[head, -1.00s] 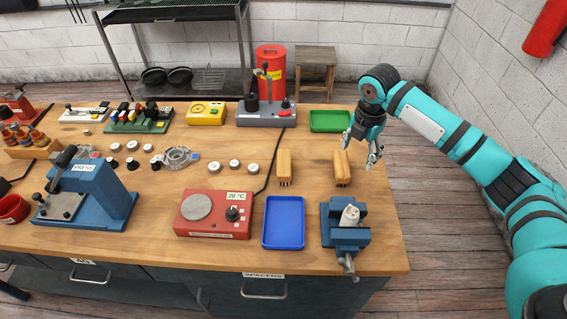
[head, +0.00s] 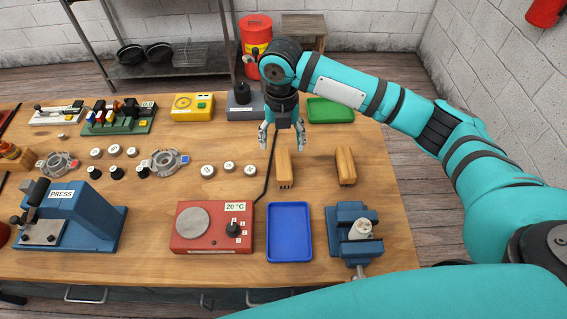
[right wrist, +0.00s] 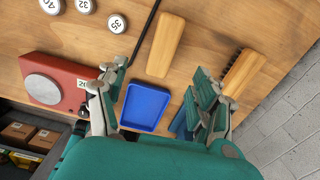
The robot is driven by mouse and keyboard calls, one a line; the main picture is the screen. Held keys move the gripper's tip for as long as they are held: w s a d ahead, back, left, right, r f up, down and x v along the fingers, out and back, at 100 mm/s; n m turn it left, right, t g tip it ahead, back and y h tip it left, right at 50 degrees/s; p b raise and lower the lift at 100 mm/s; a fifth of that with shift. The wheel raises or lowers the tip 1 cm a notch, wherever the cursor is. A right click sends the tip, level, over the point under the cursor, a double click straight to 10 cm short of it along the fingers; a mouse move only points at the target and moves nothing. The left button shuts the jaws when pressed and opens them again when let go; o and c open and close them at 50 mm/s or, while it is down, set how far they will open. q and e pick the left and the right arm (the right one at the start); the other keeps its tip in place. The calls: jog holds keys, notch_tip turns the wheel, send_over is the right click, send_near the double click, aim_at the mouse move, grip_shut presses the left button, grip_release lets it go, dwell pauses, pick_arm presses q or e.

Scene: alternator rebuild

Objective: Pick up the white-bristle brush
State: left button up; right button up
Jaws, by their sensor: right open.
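Two wooden-backed brushes lie on the wooden bench: a left one (head: 284,167) and a right one (head: 345,166). Both also show in the right wrist view, the left brush (right wrist: 166,46) with its bristles hidden under the block. The right brush (right wrist: 243,72) shows dark bristles along one edge there. I cannot make out white bristles on either. My right gripper (head: 282,136) is open and empty, above and just behind the left brush in the head view. Its spread fingers (right wrist: 163,88) frame the lower part of the right wrist view. My left gripper is out of view.
A blue tray (head: 290,232) lies in front of the left brush, with a blue vise (head: 351,232) to its right and a red hotplate (head: 212,227) to its left. A black cord (head: 268,170) runs left of the left brush. A green tray (head: 329,110) sits behind.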

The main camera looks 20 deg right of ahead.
aim_at(284, 162)
jog(key=f, duration=0.3)
jog(key=shift+w+f+p, duration=0.25)
jog(key=shift+f+p, duration=0.1)
jog(key=shift+f, duration=0.9)
jog(key=f+p, duration=0.1)
jog(key=f, duration=0.2)
jog(key=f+p, duration=0.1)
jog(key=shift+d+f+p, duration=0.25)
jog(key=shift+d+p, duration=0.05)
jog(key=shift+f, duration=0.3)
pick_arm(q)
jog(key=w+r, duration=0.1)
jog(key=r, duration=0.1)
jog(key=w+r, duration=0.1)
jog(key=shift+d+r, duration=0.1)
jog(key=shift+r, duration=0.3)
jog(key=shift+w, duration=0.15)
pick_arm(e)
jog(key=shift+c, duration=0.4)
jog(key=c, duration=1.2)
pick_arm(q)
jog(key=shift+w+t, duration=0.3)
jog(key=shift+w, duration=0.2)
pick_arm(e)
jog(key=shift+c, duration=0.2)
